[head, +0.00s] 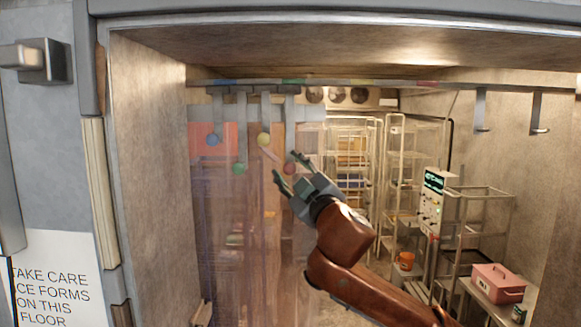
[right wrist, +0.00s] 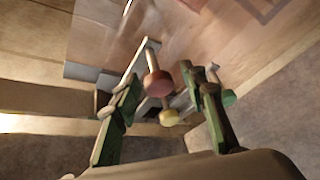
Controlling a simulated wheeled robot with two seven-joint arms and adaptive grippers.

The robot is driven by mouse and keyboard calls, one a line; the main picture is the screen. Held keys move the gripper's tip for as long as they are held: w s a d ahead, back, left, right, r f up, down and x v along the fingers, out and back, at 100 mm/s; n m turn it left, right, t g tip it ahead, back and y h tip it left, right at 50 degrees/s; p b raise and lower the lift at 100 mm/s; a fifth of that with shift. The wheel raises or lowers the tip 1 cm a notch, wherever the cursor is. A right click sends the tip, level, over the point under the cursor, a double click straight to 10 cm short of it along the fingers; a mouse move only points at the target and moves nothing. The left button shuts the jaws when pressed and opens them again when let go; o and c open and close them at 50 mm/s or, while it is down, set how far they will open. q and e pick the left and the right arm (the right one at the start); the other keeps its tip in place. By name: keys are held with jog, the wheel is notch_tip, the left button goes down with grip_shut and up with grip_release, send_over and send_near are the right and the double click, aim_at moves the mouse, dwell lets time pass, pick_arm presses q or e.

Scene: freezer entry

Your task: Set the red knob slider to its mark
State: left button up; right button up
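The red knob (head: 290,168) is on the rightmost hanging slider at the curtain rail. It also shows in the right wrist view (right wrist: 158,84), between the two fingers and nearer the left one. My right gripper (head: 285,165) is open, with its fingers spread around the knob's position. In the right wrist view the fingers (right wrist: 172,82) stand apart and I see no clear grip. A red mark (head: 428,84) is on the rail, well to the right of the knob. My left gripper is not in view.
Blue (head: 212,140), green (head: 239,169) and yellow (head: 264,139) knobs hang left of the red one. The rail (head: 330,83) also has blue, green and yellow marks. Two empty hooks (head: 481,110) hang at right. Wire racks and a pink box (head: 498,283) stand beyond.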

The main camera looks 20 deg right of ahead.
jog(key=shift+c, duration=0.4)
jog(key=shift+f, duration=0.1)
grip_shut()
jog(key=shift+d, duration=0.15)
